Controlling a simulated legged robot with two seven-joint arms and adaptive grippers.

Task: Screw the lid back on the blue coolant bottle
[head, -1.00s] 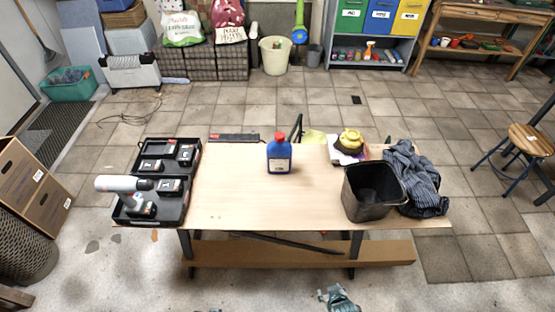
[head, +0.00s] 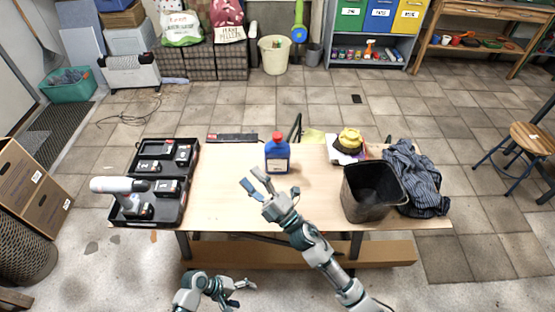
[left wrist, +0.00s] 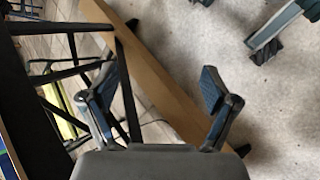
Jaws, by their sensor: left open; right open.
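The blue coolant bottle (head: 278,158) stands upright near the middle of the table (head: 225,205), with a red lid (head: 278,137) seen on its top; how tightly it sits cannot be told. My right gripper (head: 257,184) is open and empty over the table, just in front of and slightly left of the bottle, apart from it. My left gripper (head: 243,294) is low in front of the table, below its front edge. In the left wrist view my left gripper (left wrist: 160,85) is open and empty, with floor and the table's lower beam behind it.
A black tray (head: 168,213) with a drill and several batteries lies at the table's left. A dark bin (head: 368,195), a striped cloth (head: 418,180) and a yellow-topped item (head: 350,140) are at the right. The table between tray and bottle is clear.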

